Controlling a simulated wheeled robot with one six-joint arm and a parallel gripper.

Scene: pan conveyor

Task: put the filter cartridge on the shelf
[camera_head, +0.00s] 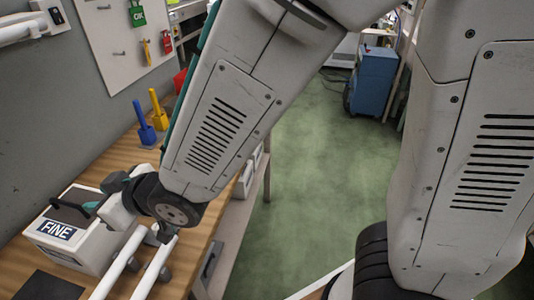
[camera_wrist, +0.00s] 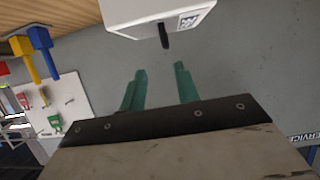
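A white box labelled FINE (camera_head: 70,240), which I take to be the filter cartridge, stands on the wooden workbench (camera_head: 112,165) at the lower left. In the wrist view a white box (camera_wrist: 145,18) with a dark handle (camera_wrist: 164,36) is at the top. My gripper (camera_wrist: 160,68) has two green fingers spread apart with nothing between them. They point toward the handle and look short of it. In the head view my gripper (camera_head: 88,209) is at the box's top, partly hidden by my wrist. I cannot tell which surface is the shelf.
A blue peg (camera_head: 144,127) and a yellow peg (camera_head: 158,112) stand on the bench behind the box. White tubes (camera_head: 128,262) run beside the box. A black mat (camera_head: 48,287) lies in front. The green floor (camera_head: 310,190) is open toward a blue cabinet (camera_head: 371,80).

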